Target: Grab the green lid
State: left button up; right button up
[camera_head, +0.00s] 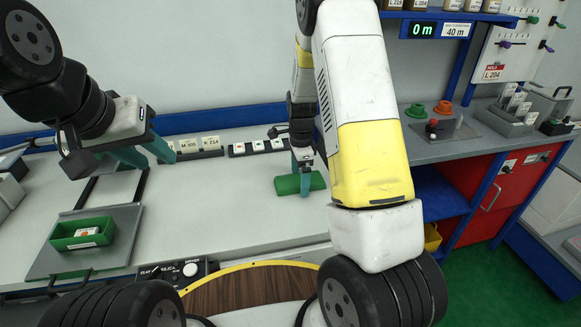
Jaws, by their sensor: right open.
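The jaws are open; whether a finger touches the piece I cannot tell. My right arm hides the area just right of it. My left gripper (146,157) hangs over the left part of the worktop, its two teal fingers apart and nothing between them.
A green tray (62,245) with a small white item sits on a grey plate (125,240) at left. Labelled blocks (212,143) line the back edge. A green and an orange piece (443,107) stand on the right bench.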

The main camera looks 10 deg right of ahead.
jog(key=c, duration=1.5)
jog(key=shift+o, duration=0.2)
jog(key=shift+r, duration=0.1)
